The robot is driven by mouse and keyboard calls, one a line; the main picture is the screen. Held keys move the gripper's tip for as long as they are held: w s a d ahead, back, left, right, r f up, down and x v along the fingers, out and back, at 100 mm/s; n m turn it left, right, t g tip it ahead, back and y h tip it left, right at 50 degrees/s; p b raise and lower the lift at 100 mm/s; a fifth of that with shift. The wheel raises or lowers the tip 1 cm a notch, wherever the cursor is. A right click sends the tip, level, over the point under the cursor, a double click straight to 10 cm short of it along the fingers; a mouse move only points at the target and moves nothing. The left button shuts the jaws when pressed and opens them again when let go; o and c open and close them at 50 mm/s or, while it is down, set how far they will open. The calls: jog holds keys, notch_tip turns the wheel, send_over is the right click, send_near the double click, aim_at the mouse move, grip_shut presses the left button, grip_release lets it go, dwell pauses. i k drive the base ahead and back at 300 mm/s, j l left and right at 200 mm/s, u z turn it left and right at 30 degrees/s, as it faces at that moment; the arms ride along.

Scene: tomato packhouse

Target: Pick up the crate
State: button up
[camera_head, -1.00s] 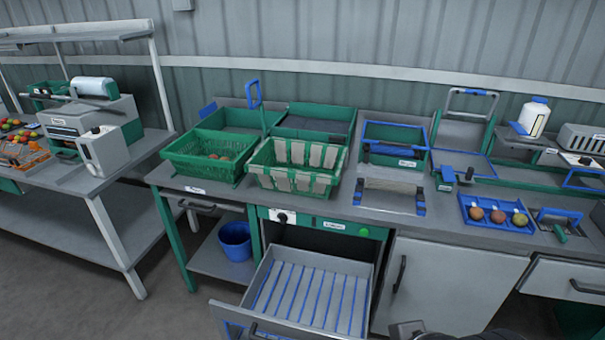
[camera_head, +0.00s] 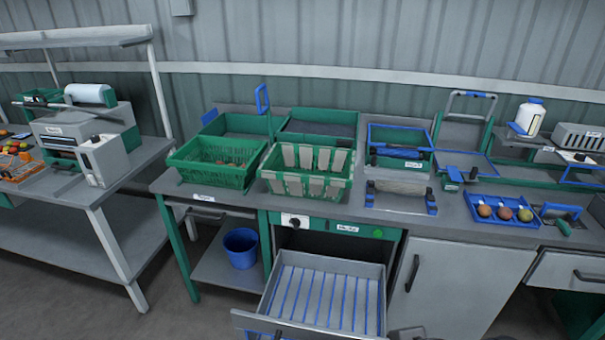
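Two green crates stand side by side on the workbench. The left one is a slatted green crate (camera_head: 191,174) with a few reddish round things inside. The right one is a green crate (camera_head: 318,190) with pale upright panels along its walls; its inside looks empty from here. Both sit upright near the bench's front edge, close together. I cannot tell which one the task means. My gripper does not show. A small grey piece at the bottom edge may be part of my arm.
An open grey drawer (camera_head: 374,272) with blue slats juts out below the right crate. A blue bucket (camera_head: 241,248) stands on the lower shelf. A blue tray (camera_head: 480,220) holds three tomatoes. Blue-framed bins crowd the bench (camera_head: 381,221). Another bench (camera_head: 100,187) stands left.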

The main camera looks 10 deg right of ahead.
aim_at(304, 183)
jog(key=j+z, duration=0.45)
jog(key=j, duration=1.6)
jog(key=i+j+z, duration=0.2)
jog(key=i+j, duration=0.2)
jog(key=j, duration=0.2)
jog(key=i+j+z, duration=0.15)
jog(key=j, duration=0.15)
jog(key=i+j+z, duration=0.1)
jog(key=j, duration=0.25)
jog(key=i+j+z, duration=0.15)
jog(key=i, duration=0.25)
jog(key=i+j+z, duration=0.1)
jog(key=i, duration=0.25)
jog(key=i+j+z, duration=0.15)
jog(key=i+j, duration=0.15)
jog(key=i, duration=0.1)
